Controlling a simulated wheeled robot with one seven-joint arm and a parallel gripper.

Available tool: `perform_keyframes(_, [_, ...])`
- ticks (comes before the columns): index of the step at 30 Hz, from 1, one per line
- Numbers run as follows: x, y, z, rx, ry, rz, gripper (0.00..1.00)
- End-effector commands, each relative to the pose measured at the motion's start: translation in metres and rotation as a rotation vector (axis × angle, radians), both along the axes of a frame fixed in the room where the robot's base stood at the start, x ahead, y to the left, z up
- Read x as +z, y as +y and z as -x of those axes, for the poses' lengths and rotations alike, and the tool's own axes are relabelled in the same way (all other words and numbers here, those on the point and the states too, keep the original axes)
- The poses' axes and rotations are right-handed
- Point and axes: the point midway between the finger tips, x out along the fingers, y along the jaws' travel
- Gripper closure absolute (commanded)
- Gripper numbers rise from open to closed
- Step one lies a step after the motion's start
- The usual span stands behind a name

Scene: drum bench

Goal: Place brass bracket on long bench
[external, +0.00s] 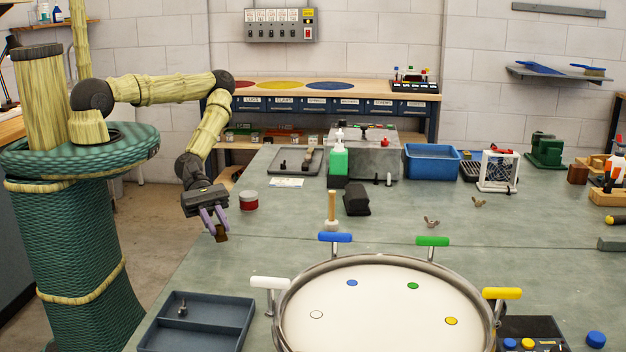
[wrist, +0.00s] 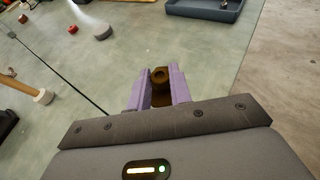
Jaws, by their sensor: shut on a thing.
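My gripper (external: 214,222) has lilac fingers and points down near the left edge of the grey-green bench (external: 390,222). It is shut on the brass bracket (external: 222,234), a small dark brown-gold piece. In the wrist view the bracket (wrist: 160,77) shows a round hole and sits between the two fingers (wrist: 159,90); its lower part is hidden. The bracket appears held above the bench top; its exact height is hard to tell. A wood-topped bench (external: 360,87) with blue drawers stands against the back wall. I cannot tell which bench is meant by long bench.
A red-and-white tin (external: 249,201) stands right of my gripper. A blue-grey divided tray (external: 195,325) lies in front, and a large drum (external: 370,305) with coloured handles fills the front middle. Bare bench lies around the tin.

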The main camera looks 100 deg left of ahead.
Motion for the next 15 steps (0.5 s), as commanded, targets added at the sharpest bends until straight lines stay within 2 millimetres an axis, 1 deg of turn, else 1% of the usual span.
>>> perform_keyframes(1, [-0.005, 0.003, -0.006, 0.04, -0.001, -0.004, 1.0])
perform_keyframes(8, [-0.012, 0.025, -0.037, 0.272, -0.003, -0.004, 1.0])
perform_keyframes(11, [-0.014, 0.039, -0.051, 0.391, -0.003, -0.004, 1.0])
perform_keyframes(14, [-0.015, 0.058, -0.067, 0.529, -0.005, -0.004, 1.0])
perform_keyframes(15, [-0.016, 0.066, -0.073, 0.591, -0.005, -0.004, 1.0])
